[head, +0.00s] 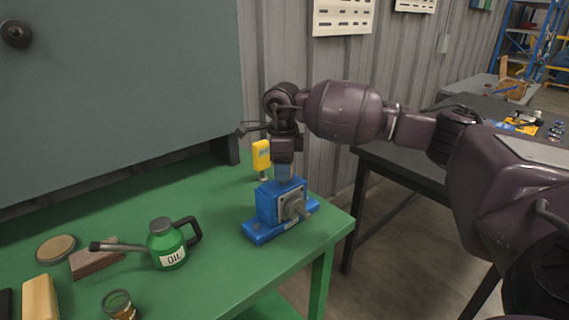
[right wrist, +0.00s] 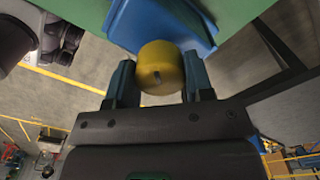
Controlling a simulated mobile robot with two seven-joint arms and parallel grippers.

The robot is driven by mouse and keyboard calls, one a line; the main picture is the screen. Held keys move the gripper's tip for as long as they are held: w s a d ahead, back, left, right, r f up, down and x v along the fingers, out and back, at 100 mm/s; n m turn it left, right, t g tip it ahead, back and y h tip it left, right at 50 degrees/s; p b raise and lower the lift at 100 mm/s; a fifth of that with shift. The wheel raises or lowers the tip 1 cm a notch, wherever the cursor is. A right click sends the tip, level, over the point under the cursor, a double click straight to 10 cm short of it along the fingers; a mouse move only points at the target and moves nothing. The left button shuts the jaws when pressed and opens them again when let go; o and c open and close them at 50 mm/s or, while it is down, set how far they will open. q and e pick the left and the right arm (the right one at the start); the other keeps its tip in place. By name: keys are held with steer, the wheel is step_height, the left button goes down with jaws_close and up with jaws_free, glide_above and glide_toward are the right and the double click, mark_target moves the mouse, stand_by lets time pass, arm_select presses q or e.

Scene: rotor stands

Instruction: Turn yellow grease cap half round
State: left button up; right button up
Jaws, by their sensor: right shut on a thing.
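The yellow grease cap (right wrist: 161,65) is round, with a small dark mark on its face. It sits between the two fingers of my right gripper (right wrist: 159,85) in the right wrist view, and the gripper is shut on it. In the head view my right gripper (head: 284,174) points down onto the top of a blue housing (head: 267,209) with a grey front plate and shaft. The cap is hidden by the fingers there. The blue housing also shows behind the cap in the right wrist view (right wrist: 128,24). My left gripper is not in view.
The housing stands near the right edge of a green table (head: 215,262). A yellow upright block (head: 261,155) stands close behind it. A green oil can (head: 166,243), a brown block (head: 92,262) and a glass jar (head: 118,304) lie to the left. A grey panel (head: 120,75) rises behind.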

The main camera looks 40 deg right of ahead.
steer(key=m, duration=0.1)
steer(key=m+p, duration=0.1)
steer(key=m, duration=0.1)
steer(key=shift+r, duration=0.25)
steer(key=m+p, duration=0.1)
steer(key=m, duration=0.1)
steer(key=shift+m, duration=0.3)
steer(key=shift+m+p, duration=0.45)
steer(key=shift+m, duration=0.95)
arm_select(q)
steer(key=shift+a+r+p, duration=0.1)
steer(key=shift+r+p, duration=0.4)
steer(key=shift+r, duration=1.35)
arm_select(e)
steer(key=shift+f+m, duration=0.1)
steer(key=shift+m, duration=0.6)
steer(key=o, duration=0.9)
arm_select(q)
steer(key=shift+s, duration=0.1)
arm_select(e)
steer(key=shift+f, duration=0.1)
